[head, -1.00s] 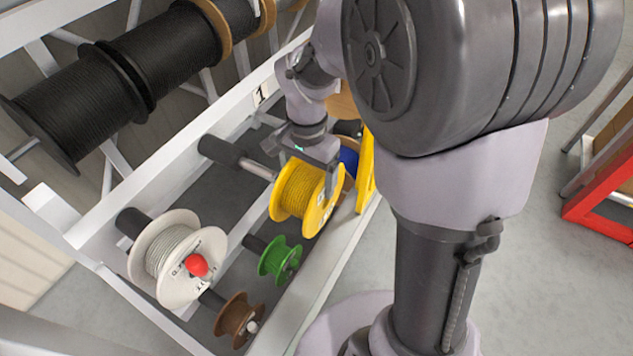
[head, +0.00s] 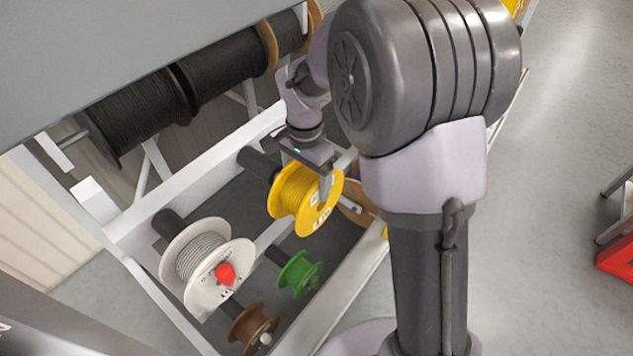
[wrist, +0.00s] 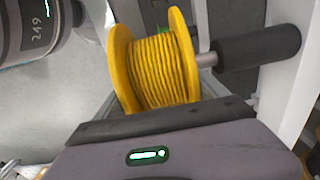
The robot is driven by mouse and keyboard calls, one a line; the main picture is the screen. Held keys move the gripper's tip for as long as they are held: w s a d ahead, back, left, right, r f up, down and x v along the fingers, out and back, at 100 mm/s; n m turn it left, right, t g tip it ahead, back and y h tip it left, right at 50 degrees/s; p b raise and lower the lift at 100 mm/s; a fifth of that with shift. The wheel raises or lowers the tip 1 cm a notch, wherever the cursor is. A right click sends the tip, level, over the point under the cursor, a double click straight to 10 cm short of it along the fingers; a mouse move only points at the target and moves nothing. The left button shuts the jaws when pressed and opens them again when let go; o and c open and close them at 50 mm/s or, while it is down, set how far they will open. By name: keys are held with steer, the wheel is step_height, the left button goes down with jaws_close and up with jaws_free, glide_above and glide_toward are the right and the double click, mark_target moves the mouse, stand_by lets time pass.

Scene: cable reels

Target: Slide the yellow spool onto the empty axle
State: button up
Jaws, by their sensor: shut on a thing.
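The yellow spool (head: 296,192) is held by my gripper (head: 322,178), which grips it from above in the head view. In the wrist view the yellow spool (wrist: 160,68) sits just beyond my gripper's dark jaw (wrist: 150,120). The axle has a dark base (head: 258,163) behind the spool. In the wrist view a short silver rod (wrist: 207,60) runs from the axle's dark base (wrist: 258,50) to the spool's flange. The rod and spool line up closely; how far the rod runs inside the spool is hidden.
A white reel (head: 206,262) with a red knob stands at the left. A green spool (head: 299,274) and a brown spool (head: 252,327) sit lower. Large black cable reels (head: 140,115) lie behind. A white rack beam (head: 190,190) runs behind the axles.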

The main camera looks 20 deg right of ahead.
mark_target(290, 169)
steer(key=shift+w+a+p, duration=0.35)
steer(key=shift+w+a, duration=0.3)
steer(key=shift+w, duration=0.25)
steer(key=shift+w+a+p, duration=0.35)
steer(key=shift+w+a, duration=0.3)
steer(key=shift+w, duration=0.2)
steer(key=shift+w+r, duration=0.1)
steer(key=shift+w+a+r, duration=0.1)
steer(key=shift+f, duration=0.3)
